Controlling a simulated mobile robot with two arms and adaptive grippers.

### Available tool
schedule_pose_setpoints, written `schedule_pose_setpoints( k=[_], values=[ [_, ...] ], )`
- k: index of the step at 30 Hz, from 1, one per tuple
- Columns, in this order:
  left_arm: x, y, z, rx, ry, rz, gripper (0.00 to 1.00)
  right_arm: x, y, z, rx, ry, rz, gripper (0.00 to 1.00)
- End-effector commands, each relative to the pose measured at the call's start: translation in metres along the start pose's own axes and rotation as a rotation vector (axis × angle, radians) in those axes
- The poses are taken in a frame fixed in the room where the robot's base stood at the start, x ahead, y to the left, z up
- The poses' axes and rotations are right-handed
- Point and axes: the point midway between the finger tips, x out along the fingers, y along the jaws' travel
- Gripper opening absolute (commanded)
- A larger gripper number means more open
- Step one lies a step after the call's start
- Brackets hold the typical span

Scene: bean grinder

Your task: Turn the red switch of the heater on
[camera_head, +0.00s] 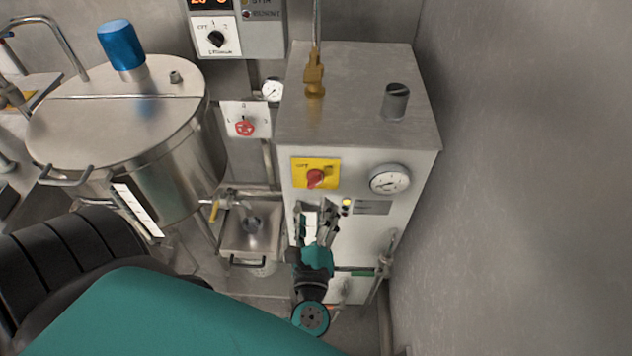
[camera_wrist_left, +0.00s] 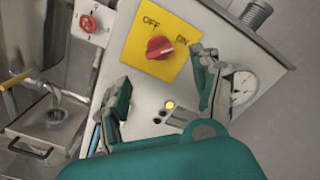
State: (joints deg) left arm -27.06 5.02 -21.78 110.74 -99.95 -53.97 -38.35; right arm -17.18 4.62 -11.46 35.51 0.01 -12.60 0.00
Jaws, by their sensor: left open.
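The heater is a grey metal cabinet (camera_head: 360,130) at the right of the head view. Its red switch (camera_head: 315,178) sits on a yellow plate (camera_head: 328,164) high on the front face. In the left wrist view the red switch (camera_wrist_left: 159,47) lies between the words OFF and ON on the yellow plate (camera_wrist_left: 140,60). My left gripper (camera_head: 318,212) is open and empty in front of the cabinet, just below the switch. In the left wrist view its fingers (camera_wrist_left: 160,85) are spread to either side below the switch, apart from it. My right gripper is not in view.
A round gauge (camera_head: 389,181) is right of the switch, with a lit yellow lamp (camera_head: 346,202) below. A steel kettle (camera_head: 130,130) with a blue motor stands at left. A red valve knob (camera_head: 244,128) is on the wall panel. A bare wall (camera_head: 520,180) borders the right.

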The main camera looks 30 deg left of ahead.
Motion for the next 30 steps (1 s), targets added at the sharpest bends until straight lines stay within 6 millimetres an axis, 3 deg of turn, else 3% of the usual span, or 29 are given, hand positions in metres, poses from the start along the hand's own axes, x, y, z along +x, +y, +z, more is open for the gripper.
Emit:
schedule_pose_setpoints(
  k=[3, 9, 26, 30],
  values=[
    [-0.021, 0.001, 0.0, 0.0, 0.002, 0.001, 0.65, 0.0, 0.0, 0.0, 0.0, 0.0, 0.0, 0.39],
    [-0.037, 0.0, 0.0, 0.001, 0.0, 0.0, 0.65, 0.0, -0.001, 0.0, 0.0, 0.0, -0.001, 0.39],
    [-0.038, 0.001, -0.001, 0.0, 0.001, 0.001, 0.65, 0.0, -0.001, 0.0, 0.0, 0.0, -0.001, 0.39],
    [-0.037, 0.019, -0.022, -0.014, 0.052, 0.032, 0.65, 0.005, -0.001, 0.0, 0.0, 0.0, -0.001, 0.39]
  ],
)
